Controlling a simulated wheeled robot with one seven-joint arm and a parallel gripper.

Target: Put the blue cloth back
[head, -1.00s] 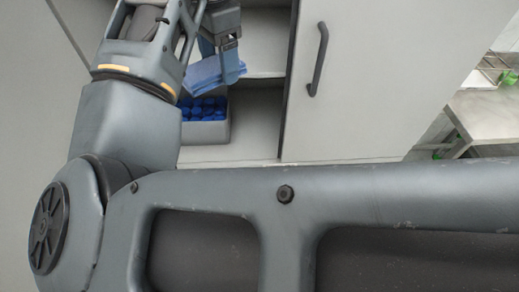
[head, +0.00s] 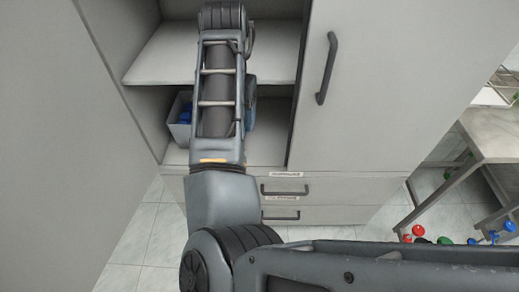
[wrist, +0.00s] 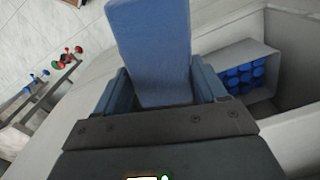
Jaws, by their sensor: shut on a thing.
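The blue cloth (wrist: 150,45) is in my gripper (wrist: 157,84) in the wrist view. The fingers are on either side of it, and it sticks out beyond them as a folded strip. In the head view my arm hides most of the gripper and cloth. Only a small bluish patch shows at the arm's right edge, and I cannot tell which of the two it is.
A grey bin (head: 178,134) of blue caps (wrist: 240,76) stands on the lower level of the open cabinet, under a shelf (head: 160,62). A closed door (head: 380,90) is at the right, with drawers (head: 330,190) below. A table (head: 490,130) stands farther right, with coloured caps near it.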

